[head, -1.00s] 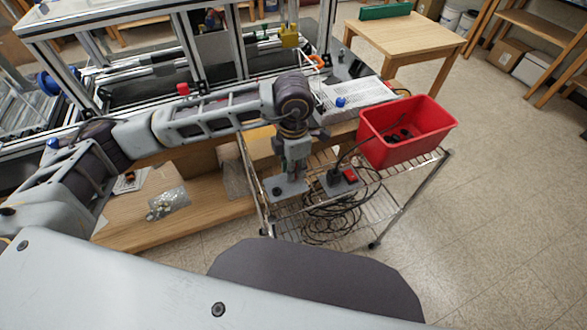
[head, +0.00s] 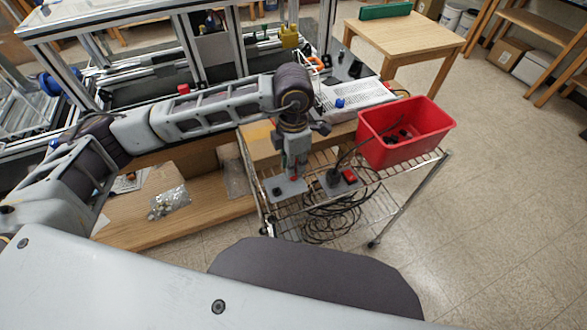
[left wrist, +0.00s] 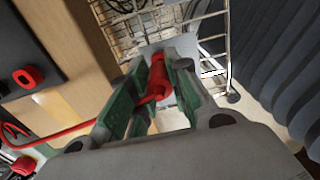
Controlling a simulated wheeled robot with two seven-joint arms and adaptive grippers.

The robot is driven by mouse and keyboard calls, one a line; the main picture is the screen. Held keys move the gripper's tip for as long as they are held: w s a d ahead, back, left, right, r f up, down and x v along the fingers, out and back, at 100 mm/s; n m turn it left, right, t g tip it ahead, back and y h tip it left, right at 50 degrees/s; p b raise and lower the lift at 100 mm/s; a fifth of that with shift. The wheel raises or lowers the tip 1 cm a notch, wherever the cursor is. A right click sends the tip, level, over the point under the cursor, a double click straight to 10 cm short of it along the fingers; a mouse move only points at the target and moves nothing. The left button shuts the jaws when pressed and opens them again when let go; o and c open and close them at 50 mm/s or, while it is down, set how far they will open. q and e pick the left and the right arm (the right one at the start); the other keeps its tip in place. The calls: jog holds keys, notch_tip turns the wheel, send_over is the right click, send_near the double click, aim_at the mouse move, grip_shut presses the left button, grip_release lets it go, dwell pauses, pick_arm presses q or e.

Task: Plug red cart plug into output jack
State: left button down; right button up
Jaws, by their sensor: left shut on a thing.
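My left gripper (left wrist: 158,92) has its green fingers shut on the red cart plug (left wrist: 157,72). A red cable (left wrist: 62,135) shows to the left in the left wrist view. In the head view, my left gripper (head: 296,172) points down just above a grey plate (head: 291,186) on the wire cart. This plate has a dark round socket (head: 277,190), likely the output jack. The plug's tip lies in front of the grey plate (left wrist: 203,46) in the left wrist view. I cannot tell whether they touch. My right gripper is not in view.
Beside the grey plate, a second unit carries a black plug (head: 333,178) and a red switch (head: 349,176). A red bin (head: 408,150) stands on the wire cart (head: 400,200) at right. Black cables (head: 330,220) are coiled below. Floor at right is clear.

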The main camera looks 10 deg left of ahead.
pick_arm(q)
jog(key=shift+r, duration=0.45)
jog(key=shift+r+p, duration=0.35)
jog(key=shift+r, duration=0.45)
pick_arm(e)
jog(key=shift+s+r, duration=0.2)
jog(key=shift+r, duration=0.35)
pick_arm(q)
jog(key=shift+r+p, duration=0.35)
jog(key=shift+r, duration=0.1)
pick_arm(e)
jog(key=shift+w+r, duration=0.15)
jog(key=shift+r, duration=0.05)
pick_arm(q)
jog(key=shift+r, duration=0.15)
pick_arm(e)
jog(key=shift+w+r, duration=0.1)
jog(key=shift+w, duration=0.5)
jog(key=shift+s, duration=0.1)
